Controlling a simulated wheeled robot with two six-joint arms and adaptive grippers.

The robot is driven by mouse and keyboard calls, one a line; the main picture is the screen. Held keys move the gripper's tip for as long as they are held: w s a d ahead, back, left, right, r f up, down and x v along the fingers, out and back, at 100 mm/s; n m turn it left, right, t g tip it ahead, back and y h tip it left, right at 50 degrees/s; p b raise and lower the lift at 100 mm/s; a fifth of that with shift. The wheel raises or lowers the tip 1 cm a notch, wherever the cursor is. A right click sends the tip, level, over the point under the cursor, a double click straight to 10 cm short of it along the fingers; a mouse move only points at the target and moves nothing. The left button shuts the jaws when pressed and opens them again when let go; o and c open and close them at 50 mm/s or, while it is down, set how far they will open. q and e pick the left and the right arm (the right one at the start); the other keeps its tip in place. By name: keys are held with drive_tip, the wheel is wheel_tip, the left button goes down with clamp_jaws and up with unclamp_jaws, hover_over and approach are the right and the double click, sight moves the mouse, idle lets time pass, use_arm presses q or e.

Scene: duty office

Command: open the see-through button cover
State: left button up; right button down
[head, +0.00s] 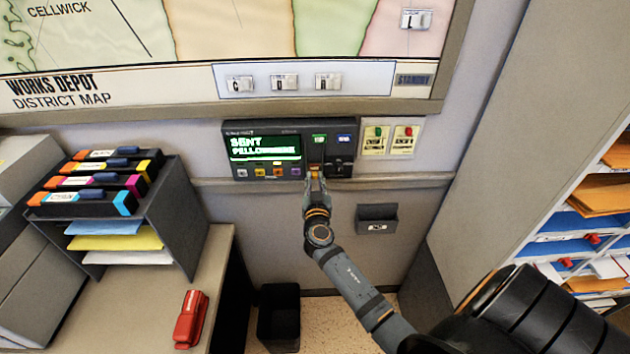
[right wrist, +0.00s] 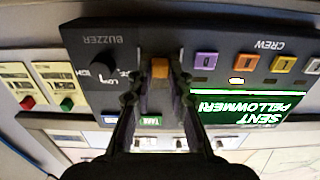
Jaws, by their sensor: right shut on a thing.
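A dark wall console (head: 268,127) with a lit green screen hangs below the district map. An orange button (head: 314,168) sits at its lower edge and also shows in the right wrist view (right wrist: 160,68). My right gripper (head: 315,178) has its fingers on either side of the orange button at the console, shut on a small part there. This seems to be the see-through cover, but its clear outline and how far it is raised cannot be told. My right gripper also fills the middle of the right wrist view (right wrist: 157,86). My left gripper is not in view.
A light plate with green and red buttons (head: 390,139) is right of the console. A small dark wall holder (head: 377,218) hangs below. A desk with a folder rack (head: 160,210) and a red stapler (head: 191,318) stands left. Shelves (head: 590,225) stand right.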

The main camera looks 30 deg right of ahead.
sight(314, 155)
wheel_tip(314, 155, up, 6)
drive_tip(key=shift+f+p, duration=0.15)
drive_tip(key=shift+p, duration=0.45)
drive_tip(key=c, duration=1.2)
unclamp_jaws()
drive_tip(key=v, duration=1.2)
